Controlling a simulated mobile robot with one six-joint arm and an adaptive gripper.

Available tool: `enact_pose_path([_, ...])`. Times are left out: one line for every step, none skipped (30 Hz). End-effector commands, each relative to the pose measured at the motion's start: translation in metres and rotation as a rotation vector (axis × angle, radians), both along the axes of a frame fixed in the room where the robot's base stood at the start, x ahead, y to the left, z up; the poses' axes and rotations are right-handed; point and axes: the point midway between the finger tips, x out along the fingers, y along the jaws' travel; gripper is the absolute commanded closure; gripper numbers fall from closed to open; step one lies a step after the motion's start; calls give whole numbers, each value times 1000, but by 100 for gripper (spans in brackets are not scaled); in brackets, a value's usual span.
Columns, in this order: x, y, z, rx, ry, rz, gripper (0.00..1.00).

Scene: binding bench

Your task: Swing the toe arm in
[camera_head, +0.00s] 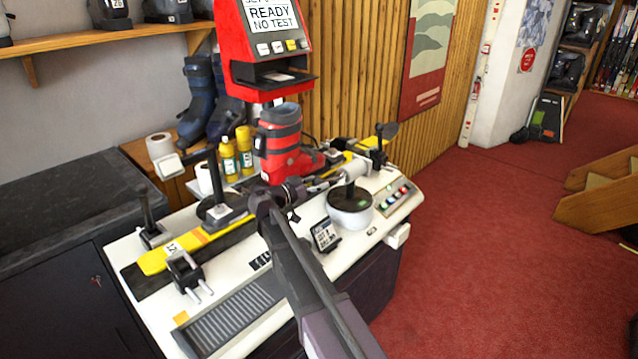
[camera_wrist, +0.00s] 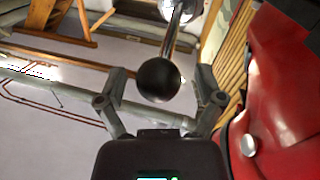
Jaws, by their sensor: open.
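A metal rod with a black ball knob (camera_wrist: 158,80), which looks like the toe arm, runs up to a bright metal hub in the wrist view. My gripper (camera_wrist: 163,92) is open, with one finger on each side of the knob; I cannot tell whether either touches it. In the head view my gripper (camera_head: 318,185) is beside the red ski boot (camera_head: 281,140), pointing right toward a white cylinder (camera_head: 353,169) on the bench. The knob is too small to make out there. The boot's red shell (camera_wrist: 285,90) fills the wrist view's right side.
A red test unit (camera_head: 262,55) stands behind the boot. Open red carpet (camera_head: 480,260) lies right.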

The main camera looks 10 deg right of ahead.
Motion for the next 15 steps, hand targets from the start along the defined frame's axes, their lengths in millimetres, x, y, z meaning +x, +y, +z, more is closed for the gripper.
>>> enact_pose_path([0, 0, 0, 0, 0, 0, 13])
enact_pose_path([0, 0, 0, 0, 0, 0, 13])
enact_pose_path([0, 0, 0, 0, 0, 0, 13])
enact_pose_path([0, 0, 0, 0, 0, 0, 16])
enact_pose_path([0, 0, 0, 0, 0, 0, 25])
enact_pose_path([0, 0, 0, 0, 0, 0, 37])
enact_pose_path([0, 0, 0, 0, 0, 0, 46])
enact_pose_path([0, 0, 0, 0, 0, 0, 55])
enact_pose_path([0, 0, 0, 0, 0, 0, 67])
enact_pose_path([0, 0, 0, 0, 0, 0, 76])
enact_pose_path([0, 0, 0, 0, 0, 0, 85])
enact_pose_path([0, 0, 0, 0, 0, 0, 97])
enact_pose_path([0, 0, 0, 0, 0, 1, 100])
enact_pose_path([0, 1, 0, 0, 0, 1, 100])
enact_pose_path([0, -4, 0, 0, 0, 0, 100])
